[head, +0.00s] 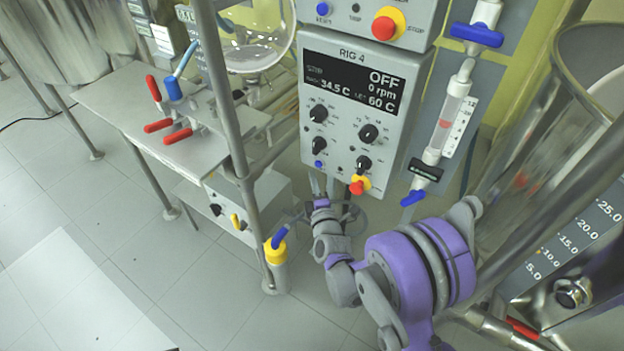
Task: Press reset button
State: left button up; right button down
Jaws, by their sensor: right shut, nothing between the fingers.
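A blue button (323,9) with a small label that seems to read RESET sits on the upper control box, left of a red stop knob (384,27) on a yellow base. A second, smaller blue button (319,164) is at the lower left of the RIG 4 panel (352,110), whose screen reads OFF, 0 rpm. My right gripper (320,204) is shut and empty, below the lower left of the RIG 4 panel and apart from both blue buttons in the picture. Its fingertips are small and partly unclear. My left gripper is not in view.
A steel post (225,90) stands left of the panel, with a bench (110,95) holding red-handled valves behind it. A flow tube (448,118) with blue valves is right of the panel. A large glass vessel (550,150) fills the right side.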

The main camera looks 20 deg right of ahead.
jog(key=s+a, duration=0.1)
jog(key=s, duration=0.9)
jog(key=shift+a, duration=0.2)
dwell(0.3)
